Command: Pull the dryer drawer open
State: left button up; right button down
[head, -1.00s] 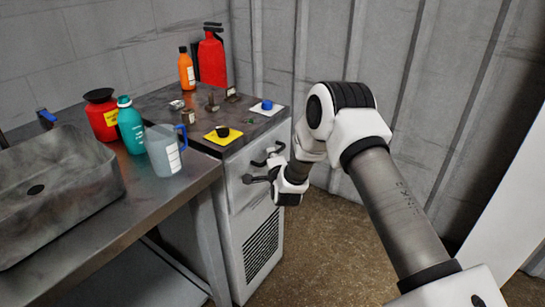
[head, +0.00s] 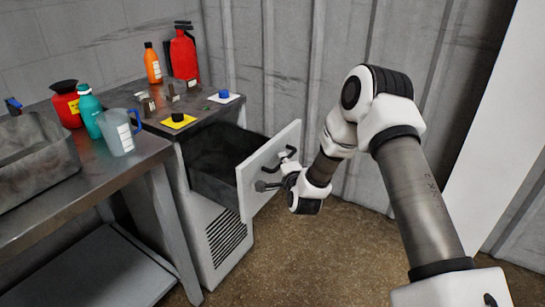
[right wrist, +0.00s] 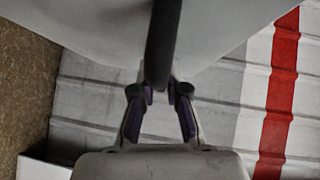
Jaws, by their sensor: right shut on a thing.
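The dryer (head: 212,232) is a white cabinet with a dark worktop and a vent grille low on its front. Its drawer (head: 262,182) is pulled well out, and the dark, empty-looking inside (head: 215,165) shows behind the white front panel. The black bar handle (head: 288,157) is on that panel. My right gripper (head: 280,180) is at the handle and shut on it. In the right wrist view the gripper's two fingers (right wrist: 161,95) close on the dark handle bar (right wrist: 163,40). My left gripper is not in view.
On the dryer top stand a yellow pad with a black knob (head: 179,120), a blue-knobbed white pad (head: 224,96) and small items. A steel bench (head: 80,180) with sink, jug (head: 118,135) and bottles is at left. Open floor (head: 300,260) lies in front; a corrugated wall is behind.

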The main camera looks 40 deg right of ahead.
jog(key=s, duration=0.1)
jog(key=s+d, duration=0.1)
jog(key=s, duration=0.1)
jog(key=shift+s+d+f, duration=0.1)
jog(key=shift+s+d, duration=0.1)
jog(key=c, duration=1.2)
grip_release()
jog(key=v, duration=1.2)
